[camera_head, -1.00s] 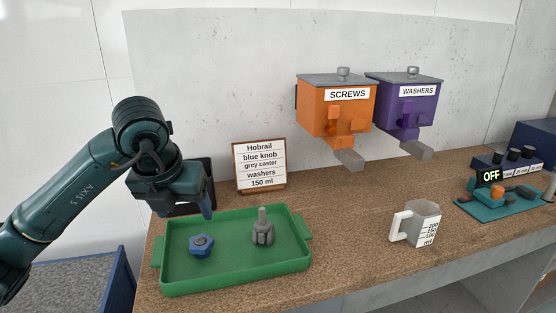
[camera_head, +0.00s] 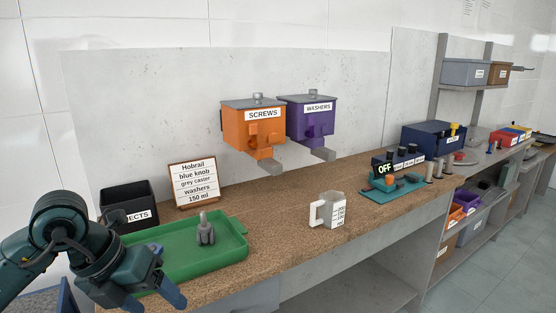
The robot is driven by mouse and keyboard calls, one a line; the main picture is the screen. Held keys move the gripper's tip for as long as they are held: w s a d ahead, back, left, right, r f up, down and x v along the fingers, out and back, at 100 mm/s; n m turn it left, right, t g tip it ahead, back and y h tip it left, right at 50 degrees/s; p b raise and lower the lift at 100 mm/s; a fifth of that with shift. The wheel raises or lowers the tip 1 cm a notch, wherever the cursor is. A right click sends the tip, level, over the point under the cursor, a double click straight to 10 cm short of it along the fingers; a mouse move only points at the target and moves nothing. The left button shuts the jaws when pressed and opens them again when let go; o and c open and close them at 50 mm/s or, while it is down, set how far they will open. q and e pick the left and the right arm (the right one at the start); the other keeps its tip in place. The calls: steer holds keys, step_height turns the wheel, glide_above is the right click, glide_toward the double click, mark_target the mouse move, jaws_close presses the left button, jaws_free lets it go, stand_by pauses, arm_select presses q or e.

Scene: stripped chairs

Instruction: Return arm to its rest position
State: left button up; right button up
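My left arm comes in at the lower left. Its gripper (camera_head: 157,301) hangs over the near left part of the green tray (camera_head: 218,258), its two blue fingers apart and nothing seen between them. A grey caster (camera_head: 205,232) stands upright in the tray, stem up, to the right of the gripper and clear of it. The blue knob is not visible; my gripper covers that part of the tray. My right gripper is out of view.
A card (camera_head: 193,182) and a black rejects bin (camera_head: 128,207) stand behind the tray. A white measuring jug (camera_head: 328,211) is to the right. Orange screws (camera_head: 253,128) and purple washers (camera_head: 310,122) dispensers hang on the wall. A teal device (camera_head: 395,187) reads OFF. Counter between tray and jug is clear.

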arm_select(q)
steer(key=s+d+r+n+t+h+p, duration=0.1)
steer(key=s+d+r+n+h, duration=0.15)
steer(key=d+h, duration=0.55)
steer(key=s+d+r+n+t+h+p, duration=0.15)
steer(key=d+n+h, duration=0.25)
steer(key=d+h, duration=0.4)
steer(key=w+a+f+n+t+y+p, duration=0.1)
steer(key=a+f+n+t+y, duration=0.4)
steer(key=n, duration=0.5)
steer(key=w+a+f+n+t+y, duration=0.25)
steer(key=f+n+t+y, duration=0.3)
steer(key=n+t, duration=0.35)
steer(key=s+a+f+n+g+y, duration=0.1)
steer(key=s+f+n+g+y, duration=0.2)
steer(key=s+f, duration=0.3)
steer(key=s+a+f+n+g+y, duration=0.2)
steer(key=s+f+n+g, duration=0.3)
steer(key=f, duration=0.6)
steer(key=shift+s+f+y+p, duration=0.15)
steer(key=shift+s+y+p, duration=0.2)
steer(key=shift+y, duration=0.4)
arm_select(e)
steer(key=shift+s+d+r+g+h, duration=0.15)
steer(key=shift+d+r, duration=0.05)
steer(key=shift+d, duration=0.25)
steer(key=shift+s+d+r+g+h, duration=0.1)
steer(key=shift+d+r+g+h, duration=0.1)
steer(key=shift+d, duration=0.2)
